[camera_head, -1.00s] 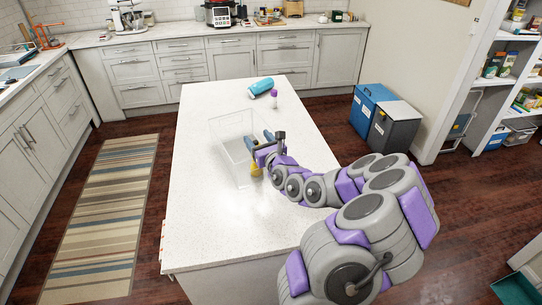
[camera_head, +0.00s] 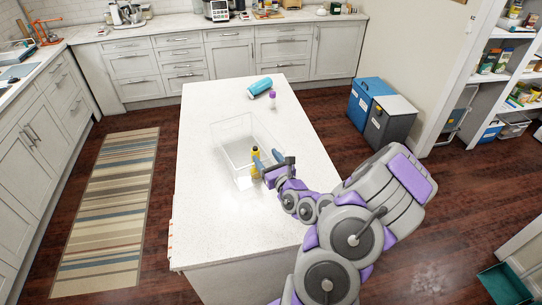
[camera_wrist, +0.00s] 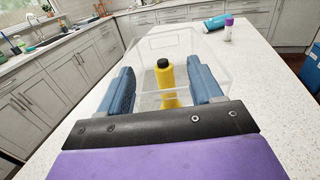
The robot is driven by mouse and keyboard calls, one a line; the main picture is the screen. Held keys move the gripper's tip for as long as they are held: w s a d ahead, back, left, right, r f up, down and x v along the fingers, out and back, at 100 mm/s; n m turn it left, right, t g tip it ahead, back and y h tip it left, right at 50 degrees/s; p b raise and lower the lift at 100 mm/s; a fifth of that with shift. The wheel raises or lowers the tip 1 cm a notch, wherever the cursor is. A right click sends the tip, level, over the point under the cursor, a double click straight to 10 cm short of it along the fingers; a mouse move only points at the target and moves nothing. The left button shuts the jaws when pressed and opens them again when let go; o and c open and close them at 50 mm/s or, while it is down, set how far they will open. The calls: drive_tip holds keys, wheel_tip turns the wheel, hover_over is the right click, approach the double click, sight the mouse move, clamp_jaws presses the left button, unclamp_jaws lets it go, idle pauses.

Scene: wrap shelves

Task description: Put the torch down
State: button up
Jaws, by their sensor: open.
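The torch (camera_head: 255,160) looks like a yellow cylinder with a black top. It stands upright at the near right part of a clear open box (camera_head: 221,144); I cannot tell whether it is inside the wall or just beside it. In the wrist view the torch (camera_wrist: 166,82) shows between my two blue fingers, with a gap on each side. My gripper (camera_head: 268,161) is open around it. It also shows in the wrist view (camera_wrist: 160,84). The torch's lower end is partly hidden by my gripper.
The white island top (camera_head: 205,220) is clear at the near left. A teal bottle (camera_head: 260,87) lies at its far end, with a small purple-capped bottle (camera_head: 272,101) near it. Blue and grey bins (camera_head: 390,123) stand on the floor at right.

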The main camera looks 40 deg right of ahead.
drive_tip(key=p+v, duration=0.2)
drive_tip(key=p, duration=0.4)
drive_tip(key=shift+s+r, duration=0.15)
drive_tip(key=shift+s, duration=0.1)
drive_tip(key=shift+s+p, duration=0.1)
drive_tip(key=shift+p, duration=0.25)
